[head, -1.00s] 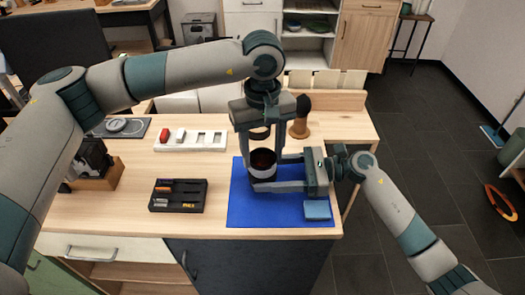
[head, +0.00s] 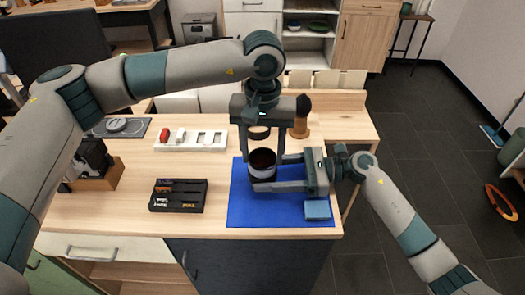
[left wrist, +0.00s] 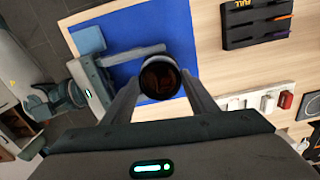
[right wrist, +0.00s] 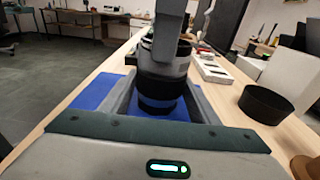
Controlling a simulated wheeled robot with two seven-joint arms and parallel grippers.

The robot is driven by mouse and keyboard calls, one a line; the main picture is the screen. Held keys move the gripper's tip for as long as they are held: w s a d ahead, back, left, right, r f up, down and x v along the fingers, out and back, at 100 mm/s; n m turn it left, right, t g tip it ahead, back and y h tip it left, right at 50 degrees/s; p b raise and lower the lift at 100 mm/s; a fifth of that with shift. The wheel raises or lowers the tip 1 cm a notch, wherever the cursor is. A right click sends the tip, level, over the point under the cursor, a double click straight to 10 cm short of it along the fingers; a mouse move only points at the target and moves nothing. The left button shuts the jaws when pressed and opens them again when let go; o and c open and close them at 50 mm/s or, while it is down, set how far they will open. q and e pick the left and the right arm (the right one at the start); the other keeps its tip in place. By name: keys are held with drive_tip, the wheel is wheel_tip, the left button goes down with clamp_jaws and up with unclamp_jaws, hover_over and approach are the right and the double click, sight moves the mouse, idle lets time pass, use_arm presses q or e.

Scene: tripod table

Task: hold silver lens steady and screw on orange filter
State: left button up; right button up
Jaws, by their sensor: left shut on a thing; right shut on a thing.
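The silver lens (head: 262,171) stands upright over the blue mat (head: 240,210); its silver band and black body show in the right wrist view (right wrist: 164,82). My right gripper (head: 264,184) is shut around the lens from the right side. The orange filter (head: 262,157) is at the top of the lens, a dark ring with brownish-orange glass in the left wrist view (left wrist: 160,78). My left gripper (head: 263,158) reaches down from above and is shut on the filter's rim. I cannot tell how far the threads are engaged.
A black ring (right wrist: 266,103) and a wooden stand with a black top (head: 300,122) are behind the lens. A blue block (head: 317,210) lies at the mat's front right. A black tray (head: 178,196) and a white tray (head: 190,147) are left.

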use_arm(q)
drive_tip(key=shift+f+m, duration=0.2)
drive_tip(key=shift+m, duration=0.1)
drive_tip(key=shift+s+m, duration=0.1)
drive_tip(key=shift+m, duration=1.1)
drive_tip(key=o, duration=1.1)
drive_tip(key=shift+o, duration=0.2)
drive_tip(key=shift+r+n, duration=0.1)
drive_tip(key=shift+n, duration=1.4)
